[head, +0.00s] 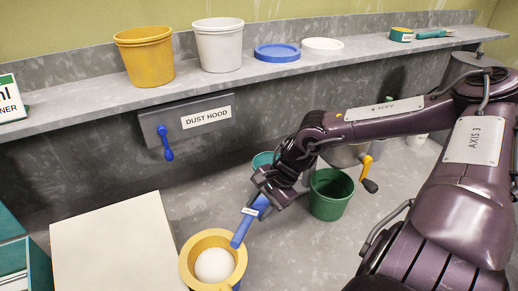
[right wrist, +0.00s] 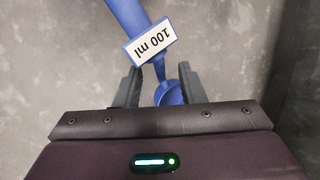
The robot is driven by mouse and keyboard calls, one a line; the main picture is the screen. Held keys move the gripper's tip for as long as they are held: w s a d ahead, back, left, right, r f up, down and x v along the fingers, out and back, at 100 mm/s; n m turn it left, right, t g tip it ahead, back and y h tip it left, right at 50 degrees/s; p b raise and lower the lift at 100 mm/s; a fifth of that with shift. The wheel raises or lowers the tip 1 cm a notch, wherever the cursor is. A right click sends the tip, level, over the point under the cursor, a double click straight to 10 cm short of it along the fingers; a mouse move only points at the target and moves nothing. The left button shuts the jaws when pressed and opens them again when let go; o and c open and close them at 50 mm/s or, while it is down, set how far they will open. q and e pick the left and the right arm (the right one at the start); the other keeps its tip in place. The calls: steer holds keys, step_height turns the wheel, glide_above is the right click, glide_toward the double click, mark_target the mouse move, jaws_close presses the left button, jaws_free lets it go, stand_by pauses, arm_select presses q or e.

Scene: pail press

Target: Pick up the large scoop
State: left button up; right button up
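A blue scoop (head: 243,228) with a white label slants down-left from my right gripper (head: 277,188); its lower end overlaps the yellow pail's rim in the head view. In the right wrist view the label on the scoop (right wrist: 126,14) reads "100 ml". Its narrow neck and small round bowl show between the fingers of my right gripper (right wrist: 160,82). The fingers stand apart with gaps on both sides of the neck. In the head view the gripper hides the bowl end. I cannot tell whether the scoop rests on the counter. My left gripper is out of view.
A yellow pail (head: 189,264) with white contents stands front centre, beside a pale board (head: 110,250). A green pail (head: 330,205), a teal container (head: 262,160) and a yellow crank (head: 366,166) are near my right arm. The shelf (head: 190,87) holds pails and lids above the dust hood (head: 185,118).

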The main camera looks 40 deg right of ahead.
steer(key=x, duration=0.1)
steer(key=b+x, duration=0.1)
steer(key=x, duration=0.1)
steer(key=b+x, duration=0.1)
steer(key=shift+w+d+f, duration=0.1)
steer(key=shift+d+f, duration=0.15)
steer(key=shift+f, duration=0.1)
steer(key=shift+w+a+f+b, duration=0.15)
steer(key=shift+f+b, duration=0.15)
steer(key=shift+b, duration=0.4)
steer(key=shift+c, duration=0.2)
jaws_close()
